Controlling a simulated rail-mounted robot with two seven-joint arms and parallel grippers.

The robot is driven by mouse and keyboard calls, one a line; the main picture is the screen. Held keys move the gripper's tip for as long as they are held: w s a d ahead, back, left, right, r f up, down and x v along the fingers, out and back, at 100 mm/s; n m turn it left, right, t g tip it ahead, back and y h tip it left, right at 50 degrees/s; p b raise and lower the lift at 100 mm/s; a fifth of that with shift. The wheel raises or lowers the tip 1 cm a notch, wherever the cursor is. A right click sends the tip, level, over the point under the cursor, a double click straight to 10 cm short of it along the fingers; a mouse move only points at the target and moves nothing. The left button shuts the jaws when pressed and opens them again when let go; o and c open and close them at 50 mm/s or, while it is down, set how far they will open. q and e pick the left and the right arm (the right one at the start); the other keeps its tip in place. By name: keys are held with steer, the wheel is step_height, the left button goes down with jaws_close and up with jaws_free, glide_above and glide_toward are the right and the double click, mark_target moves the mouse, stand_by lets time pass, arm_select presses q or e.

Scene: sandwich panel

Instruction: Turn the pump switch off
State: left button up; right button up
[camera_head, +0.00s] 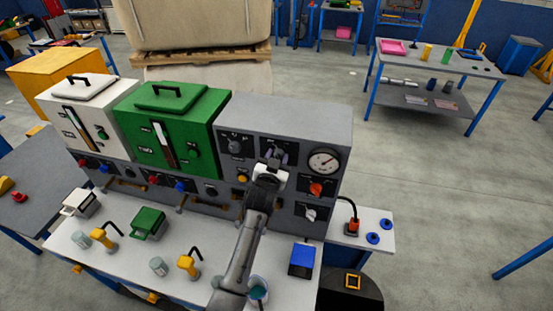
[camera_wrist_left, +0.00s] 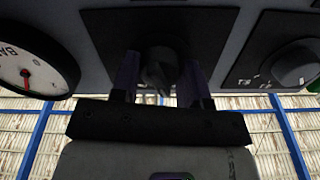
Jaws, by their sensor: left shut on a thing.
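A grey control panel (camera_head: 333,119) stands at the back of the workbench, with knobs and a round gauge. My left gripper (camera_head: 276,157) reaches up to the middle knob of the upper row, between a left knob (camera_head: 234,146) and the gauge (camera_head: 323,162). In the left wrist view my left gripper (camera_wrist_left: 158,78) has its two fingers on either side of a dark rotary knob (camera_wrist_left: 158,68), shut on it. The knob's label is too dark to read, so I cannot tell its setting or whether it is the pump switch. My right gripper is not in view.
Lower on the panel are a red knob (camera_head: 316,188) and a white knob (camera_head: 310,213). A green box (camera_head: 207,120) and a white box (camera_head: 85,110) stand left. A blue block (camera_head: 302,260) and yellow fittings (camera_head: 187,265) sit on the bench.

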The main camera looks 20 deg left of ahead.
arm_select(q)
steer(key=shift+n, duration=1)
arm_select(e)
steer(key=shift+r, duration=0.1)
arm_select(q)
steer(key=shift+f, duration=0.1)
steer(key=o, duration=0.9)
steer(key=shift+s, duration=0.1)
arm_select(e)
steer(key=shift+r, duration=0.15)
